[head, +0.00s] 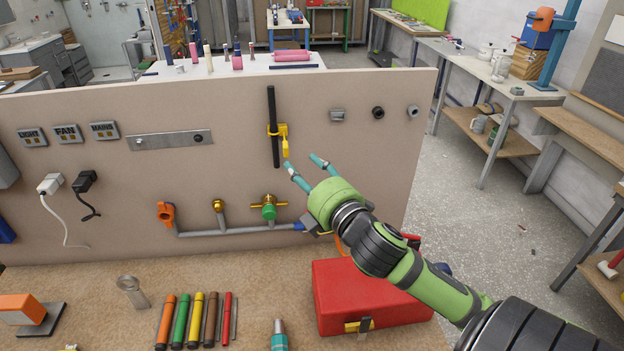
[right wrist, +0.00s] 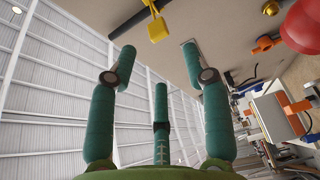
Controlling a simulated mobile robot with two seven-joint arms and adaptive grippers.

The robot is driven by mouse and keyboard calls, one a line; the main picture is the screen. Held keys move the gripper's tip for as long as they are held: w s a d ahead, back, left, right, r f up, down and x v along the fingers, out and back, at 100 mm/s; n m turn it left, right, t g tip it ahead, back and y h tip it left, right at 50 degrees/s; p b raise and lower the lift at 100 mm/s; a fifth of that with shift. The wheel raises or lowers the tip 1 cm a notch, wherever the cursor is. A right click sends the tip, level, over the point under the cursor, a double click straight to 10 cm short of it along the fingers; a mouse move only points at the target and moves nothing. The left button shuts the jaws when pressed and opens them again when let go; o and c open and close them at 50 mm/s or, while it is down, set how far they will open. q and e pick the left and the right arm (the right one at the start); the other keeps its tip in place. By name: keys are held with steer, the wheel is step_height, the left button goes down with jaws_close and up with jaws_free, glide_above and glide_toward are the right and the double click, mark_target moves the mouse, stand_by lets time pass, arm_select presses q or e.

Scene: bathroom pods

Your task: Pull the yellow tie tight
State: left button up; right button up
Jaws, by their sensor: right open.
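The yellow tie (head: 272,131) is looped around a vertical black rod or cable (head: 272,105) on the upright panel. Its yellow pull end (head: 286,148) hangs at the right of the rod. My right gripper (head: 300,160) is open and empty, just below and right of the pull end, fingers pointing up and left at it. In the right wrist view the pull end (right wrist: 158,29) shows beyond the spread teal fingers (right wrist: 157,62), apart from them. Whether the loop is snug on the rod I cannot tell. My left gripper is not in view.
The beige panel (head: 350,185) stands behind my gripper. A green-and-brass valve (head: 268,208) and grey pipe (head: 235,231) are lower left of it. A red toolbox (head: 350,290) sits on the bench below my arm.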

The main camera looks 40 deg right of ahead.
steer(key=shift+s+a, duration=0.25)
steer(key=shift+s, duration=1.05)
